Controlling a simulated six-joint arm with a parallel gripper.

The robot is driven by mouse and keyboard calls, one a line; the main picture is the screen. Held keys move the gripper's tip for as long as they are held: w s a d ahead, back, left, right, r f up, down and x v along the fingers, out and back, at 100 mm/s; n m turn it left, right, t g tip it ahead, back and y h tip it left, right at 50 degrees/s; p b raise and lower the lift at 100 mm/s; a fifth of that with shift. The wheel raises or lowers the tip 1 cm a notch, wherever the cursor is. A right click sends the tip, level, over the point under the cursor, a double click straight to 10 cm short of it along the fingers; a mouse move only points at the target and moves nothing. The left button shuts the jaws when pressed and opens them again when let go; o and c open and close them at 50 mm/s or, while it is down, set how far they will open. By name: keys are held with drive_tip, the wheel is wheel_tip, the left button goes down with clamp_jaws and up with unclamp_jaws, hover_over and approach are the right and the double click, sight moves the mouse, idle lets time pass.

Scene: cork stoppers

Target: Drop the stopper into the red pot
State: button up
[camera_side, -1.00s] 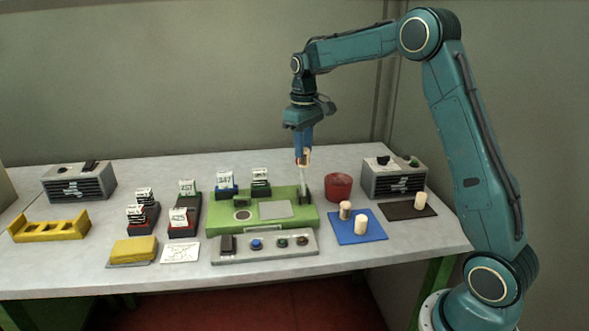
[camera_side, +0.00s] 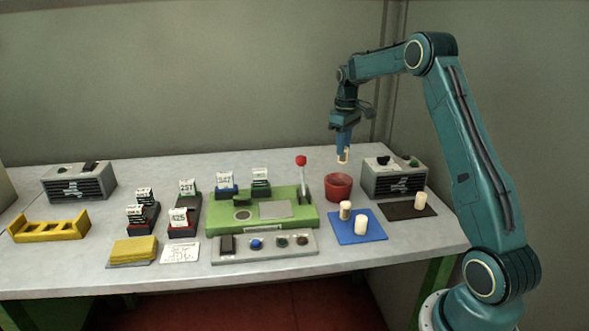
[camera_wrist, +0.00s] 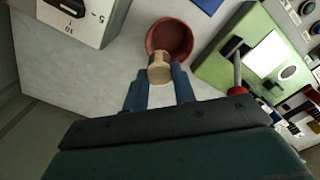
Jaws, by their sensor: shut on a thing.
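My gripper (camera_side: 343,155) is shut on a light cork stopper (camera_side: 344,157) and holds it in the air above the red pot (camera_side: 339,188) in the side view. In the wrist view my gripper (camera_wrist: 160,88) has the stopper (camera_wrist: 160,68) between its blue fingers. There the stopper covers part of the near rim of the red pot (camera_wrist: 151,40). The part of the pot's inside that shows looks empty. Two other stoppers stand upright on the blue mat (camera_side: 372,232), and one stands on the dark mat (camera_side: 398,213).
The green fixture (camera_side: 217,221) with a red-knobbed lever (camera_side: 301,161) stands just left of the pot. A grey box (camera_side: 393,183) with a dial stands close on its right. A grey button panel (camera_side: 268,248) lies in front. The table behind the pot is clear.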

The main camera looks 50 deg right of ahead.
drive_tip(key=shift+f, duration=0.4)
drive_tip(key=shift+f, duration=0.1)
drive_tip(key=shift+f, duration=2.85)
drive_tip(key=o, duration=1)
wheel_tip(320, 180, up, 14)
drive_tip(key=shift+f, duration=0.1)
